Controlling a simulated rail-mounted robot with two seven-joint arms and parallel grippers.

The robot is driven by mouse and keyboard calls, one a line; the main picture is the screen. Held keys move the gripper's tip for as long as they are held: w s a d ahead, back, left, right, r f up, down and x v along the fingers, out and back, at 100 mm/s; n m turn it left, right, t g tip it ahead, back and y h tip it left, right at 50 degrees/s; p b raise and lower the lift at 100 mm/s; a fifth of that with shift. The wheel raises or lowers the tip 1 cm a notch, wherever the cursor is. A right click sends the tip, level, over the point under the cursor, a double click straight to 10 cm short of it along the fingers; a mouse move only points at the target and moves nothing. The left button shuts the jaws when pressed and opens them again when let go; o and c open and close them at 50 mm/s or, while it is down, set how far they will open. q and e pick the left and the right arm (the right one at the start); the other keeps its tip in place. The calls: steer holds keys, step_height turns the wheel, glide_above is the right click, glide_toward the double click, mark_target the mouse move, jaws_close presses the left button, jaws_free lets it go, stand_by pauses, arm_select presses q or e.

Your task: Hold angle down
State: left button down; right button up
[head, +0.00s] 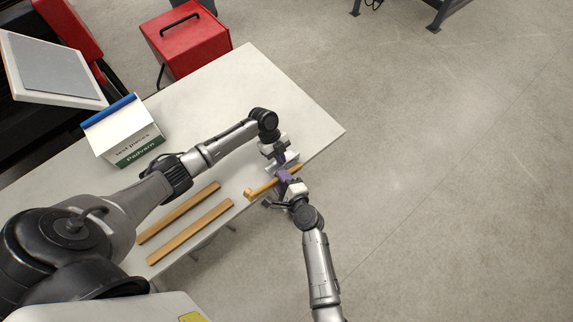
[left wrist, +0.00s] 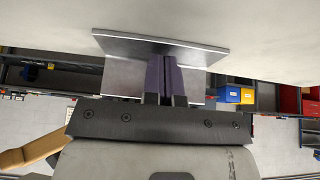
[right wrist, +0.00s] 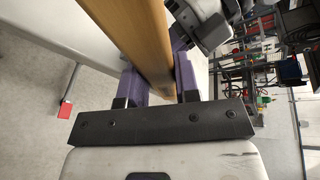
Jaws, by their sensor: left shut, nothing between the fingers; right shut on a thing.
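The metal angle (head: 290,158) lies near the right edge of the white table. In the left wrist view it shows as a grey plate (left wrist: 125,43) with a second flange below it. My left gripper (left wrist: 161,62) is shut and empty, its purple fingertips at the inner corner of the angle; contact is hard to tell. My right gripper (right wrist: 160,78) is shut on a wooden bar (right wrist: 140,35), which runs between its purple fingers. In the head view this bar (head: 262,188) has a block at its left end and passes beside the angle, at the table edge.
Two wooden strips (head: 180,212) (head: 190,232) lie on the table (head: 235,85) at the front left. A white and green box (head: 125,135) with a blue top edge stands at the left. A red case (head: 190,40) stands behind. The table's back right is clear.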

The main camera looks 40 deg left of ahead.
mark_target(273, 187)
steer(key=shift+s+a, duration=0.2)
steer(key=shift+s, duration=0.65)
steer(key=shift+s+a, duration=0.15)
steer(key=shift+s, duration=0.65)
steer(key=shift+s, duration=0.1)
steer(key=shift+s+a, duration=0.25)
steer(key=shift+s, duration=0.95)
steer(key=shift+d, duration=0.15)
steer(key=s+d, duration=0.1)
steer(key=d, duration=0.5)
steer(key=shift+d, duration=0.35)
steer(key=shift+s, duration=0.1)
